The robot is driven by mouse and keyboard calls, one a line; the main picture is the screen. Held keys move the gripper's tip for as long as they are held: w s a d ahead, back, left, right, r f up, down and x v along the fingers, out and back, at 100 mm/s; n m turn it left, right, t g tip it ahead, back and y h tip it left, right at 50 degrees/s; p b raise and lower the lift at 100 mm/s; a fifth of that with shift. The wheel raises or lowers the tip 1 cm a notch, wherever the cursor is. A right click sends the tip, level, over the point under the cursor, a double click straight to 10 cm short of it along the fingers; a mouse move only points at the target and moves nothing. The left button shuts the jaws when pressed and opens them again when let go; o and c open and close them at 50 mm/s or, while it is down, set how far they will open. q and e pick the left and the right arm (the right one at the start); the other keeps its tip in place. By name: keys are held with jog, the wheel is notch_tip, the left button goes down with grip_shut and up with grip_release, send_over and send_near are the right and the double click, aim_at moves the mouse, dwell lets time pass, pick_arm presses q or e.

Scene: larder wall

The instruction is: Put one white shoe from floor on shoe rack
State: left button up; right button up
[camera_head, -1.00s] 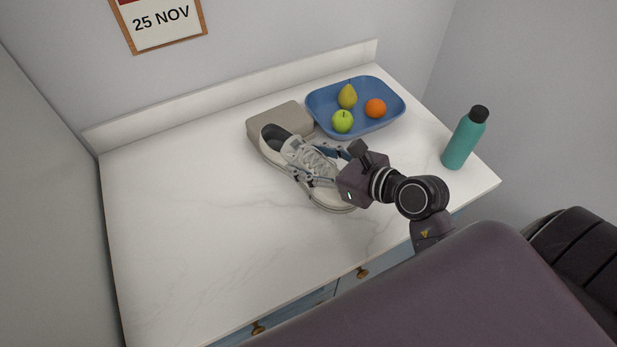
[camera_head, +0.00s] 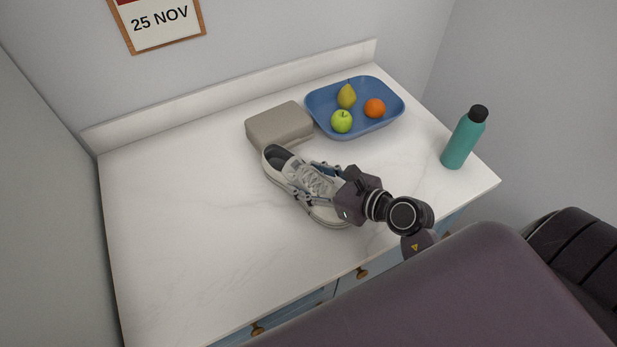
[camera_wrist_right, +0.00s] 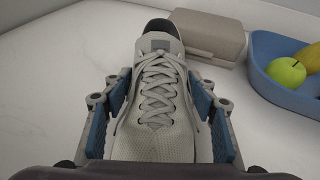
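A white-grey shoe (camera_head: 318,186) with laces is at the middle of the white counter, heel towards the beige box, toe towards me. My right gripper (camera_head: 322,190) has its fingers on both sides of the shoe. My left gripper is not in view. No shoe rack and no floor show.
The white counter (camera_head: 190,230) is clear on the left. A beige box (camera_head: 278,125) lies behind the shoe. A blue tray (camera_head: 370,125) with a pear, a green apple and an orange is at the back right. A teal bottle (camera_head: 463,142) stands near the right edge.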

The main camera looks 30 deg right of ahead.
jog(key=shift+o, duration=1.3)
